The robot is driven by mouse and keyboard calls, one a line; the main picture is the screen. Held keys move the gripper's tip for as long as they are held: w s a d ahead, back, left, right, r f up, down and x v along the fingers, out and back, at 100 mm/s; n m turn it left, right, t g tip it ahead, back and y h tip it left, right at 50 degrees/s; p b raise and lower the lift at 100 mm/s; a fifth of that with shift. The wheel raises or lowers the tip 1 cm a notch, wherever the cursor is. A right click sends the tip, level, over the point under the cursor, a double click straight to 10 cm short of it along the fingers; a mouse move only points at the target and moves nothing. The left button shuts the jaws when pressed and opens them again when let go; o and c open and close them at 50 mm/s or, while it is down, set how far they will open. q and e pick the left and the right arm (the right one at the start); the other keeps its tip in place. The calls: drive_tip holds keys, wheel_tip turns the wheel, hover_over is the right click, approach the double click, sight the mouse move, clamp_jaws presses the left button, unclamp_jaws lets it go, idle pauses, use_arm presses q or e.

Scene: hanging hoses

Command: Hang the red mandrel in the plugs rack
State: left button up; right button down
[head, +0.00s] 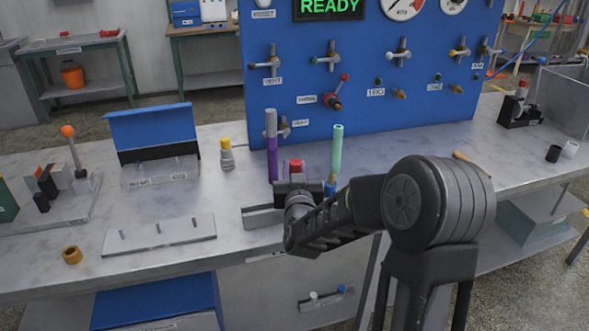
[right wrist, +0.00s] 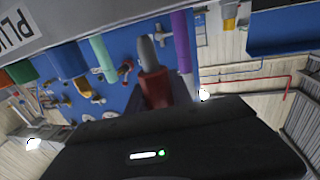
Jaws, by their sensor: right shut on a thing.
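The red mandrel (head: 296,165) is held by my right gripper (head: 299,192) above the front of the bench, with its red end showing in the head view. In the right wrist view the mandrel (right wrist: 155,87) has a red body and a grey tip, and the gripper is shut on it. A grey plate with a partly readable "PLU" label (right wrist: 48,28) shows at the top left there. A grey strip (head: 262,218) at the bench front is partly hidden behind my gripper; I cannot tell whether it is that labelled plate. My left gripper is not in view.
A grey-topped purple rod (head: 272,155) and a teal rod (head: 337,150) stand close to either side of the mandrel. The blue valve panel (head: 365,100) rises behind. A flat grey peg plate (head: 160,234) and yellow-capped bottle (head: 227,157) are to the left.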

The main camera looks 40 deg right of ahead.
drive_tip(key=shift+b, duration=0.4)
idle(0.8)
drive_tip(key=shift+f+b, duration=2.15)
drive_tip(key=shift+b, duration=0.1)
drive_tip(key=c, duration=1.1)
unclamp_jaws()
drive_tip(key=shift+o, duration=0.2)
drive_tip(key=v, duration=0.8)
drive_tip(key=shift+w, duration=0.1)
